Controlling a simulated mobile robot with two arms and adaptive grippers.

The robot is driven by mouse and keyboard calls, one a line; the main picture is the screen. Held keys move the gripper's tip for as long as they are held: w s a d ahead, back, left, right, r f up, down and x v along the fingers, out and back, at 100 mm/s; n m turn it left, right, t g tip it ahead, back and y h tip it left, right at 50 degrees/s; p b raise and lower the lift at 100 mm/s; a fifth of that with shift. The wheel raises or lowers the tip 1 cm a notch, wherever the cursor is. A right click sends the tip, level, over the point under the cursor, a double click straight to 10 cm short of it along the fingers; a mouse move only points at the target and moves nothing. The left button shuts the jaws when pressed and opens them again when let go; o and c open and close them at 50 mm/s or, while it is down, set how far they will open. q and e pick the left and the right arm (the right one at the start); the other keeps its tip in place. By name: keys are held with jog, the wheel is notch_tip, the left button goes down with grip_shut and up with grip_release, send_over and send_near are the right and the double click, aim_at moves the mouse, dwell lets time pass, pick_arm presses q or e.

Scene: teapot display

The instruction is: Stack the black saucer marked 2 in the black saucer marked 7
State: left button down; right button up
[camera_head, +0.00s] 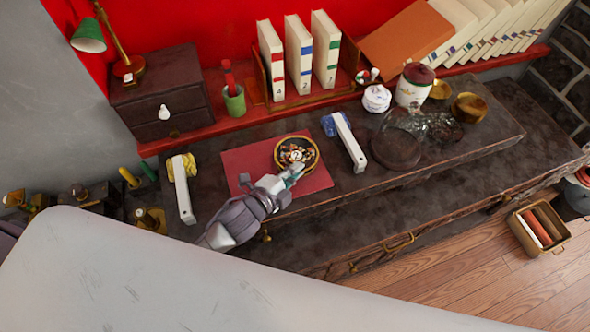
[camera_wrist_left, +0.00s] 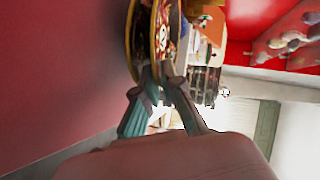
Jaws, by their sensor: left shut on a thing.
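A round dark saucer with a gold rim and a busy patterned inside (camera_head: 294,152) is over the red mat (camera_head: 242,160). It bears a small white round mark whose digit I cannot read surely. In the left wrist view the gripper's fingertips (camera_wrist_left: 160,76) pinch the patterned saucer (camera_wrist_left: 163,28), seen edge-on. A second gold edge (camera_wrist_left: 131,38) shows close beside it on the mat side, so a second saucer seems to lie just under it, mostly hidden. I cannot tell whether they touch. My right gripper is not in view.
White bar-like objects stand left (camera_head: 183,190) and right (camera_head: 350,145) of the mat. Books (camera_head: 299,55) stand behind.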

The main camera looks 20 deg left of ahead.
pick_arm(q)
jog(key=c, duration=1.3)
grip_release()
jog(key=shift+s+f, duration=0.1)
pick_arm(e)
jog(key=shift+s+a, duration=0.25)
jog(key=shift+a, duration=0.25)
pick_arm(q)
jog(key=shift+a, duration=0.1)
jog(key=b+v, duration=0.1)
jog(key=v, duration=1)
jog(key=shift+b, duration=0.4)
jog(key=shift+s+a+r, duration=0.1)
jog(key=shift+s+r, duration=0.15)
jog(key=shift+s, duration=0.15)
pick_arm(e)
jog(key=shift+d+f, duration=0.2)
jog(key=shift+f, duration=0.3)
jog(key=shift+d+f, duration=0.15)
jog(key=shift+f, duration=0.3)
